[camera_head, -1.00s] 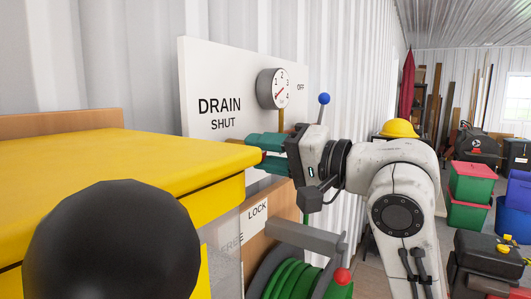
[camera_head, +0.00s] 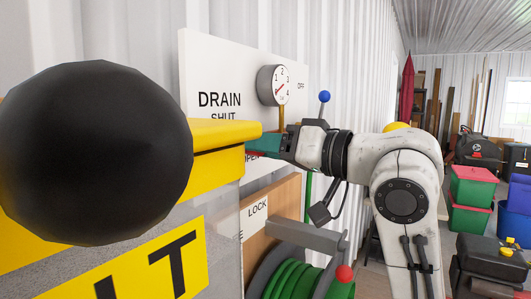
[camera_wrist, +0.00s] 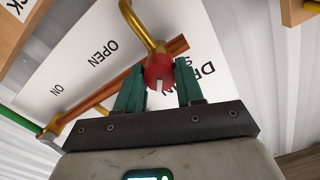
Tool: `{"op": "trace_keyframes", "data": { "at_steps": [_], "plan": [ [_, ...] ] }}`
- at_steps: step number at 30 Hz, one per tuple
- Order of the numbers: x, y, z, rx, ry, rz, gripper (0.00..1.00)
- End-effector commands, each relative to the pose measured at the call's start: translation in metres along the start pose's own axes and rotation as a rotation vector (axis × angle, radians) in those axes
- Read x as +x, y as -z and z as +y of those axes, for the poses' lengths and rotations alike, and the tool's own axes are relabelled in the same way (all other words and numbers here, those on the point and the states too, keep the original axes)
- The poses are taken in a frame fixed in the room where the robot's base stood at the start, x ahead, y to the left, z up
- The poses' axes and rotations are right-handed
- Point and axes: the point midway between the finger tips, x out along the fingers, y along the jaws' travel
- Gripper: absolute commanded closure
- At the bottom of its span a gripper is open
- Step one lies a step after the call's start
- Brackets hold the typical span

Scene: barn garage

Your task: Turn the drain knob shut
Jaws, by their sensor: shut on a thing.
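The red drain knob (camera_wrist: 158,72) shows in the wrist view, with a white mark on its near face. It sits on a copper pipe in front of the white panel (camera_head: 228,75). The panel reads DRAIN, SHUT and OPEN. My gripper (camera_wrist: 159,84) has its two green fingers on either side of the knob, shut on it. In the head view my gripper (camera_head: 262,144) reaches left to the panel, its fingertips by the yellow cabinet's edge. I cannot tell exactly where the white mark points.
A yellow-topped cabinet (camera_head: 215,131) stands close at left. A blue-tipped lever (camera_head: 324,97) rises just behind the gripper. A gauge (camera_head: 273,86) is above. Below are a wooden LOCK panel (camera_head: 283,197) and a green hose reel (camera_head: 293,281) with a red-tipped handle. Bins stand at right.

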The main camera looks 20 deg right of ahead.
Motion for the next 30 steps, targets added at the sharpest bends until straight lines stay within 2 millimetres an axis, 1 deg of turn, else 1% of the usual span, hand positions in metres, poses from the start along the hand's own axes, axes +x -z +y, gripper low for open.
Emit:
{"op": "trace_keyframes", "data": {
  "at_steps": [1,15,21,30],
  "plan": [
    [0.0001,-0.0032,0.002,-0.041,-0.002,-0.003,0.94],
    [0.0,-0.0032,0.0018,-0.459,-0.002,-0.003,0.94],
    [0.0,-0.0026,0.0017,-0.582,-0.002,-0.004,0.94],
    [0.0002,-0.0022,0.0017,-0.676,-0.002,-0.005,0.94]
  ]
}}
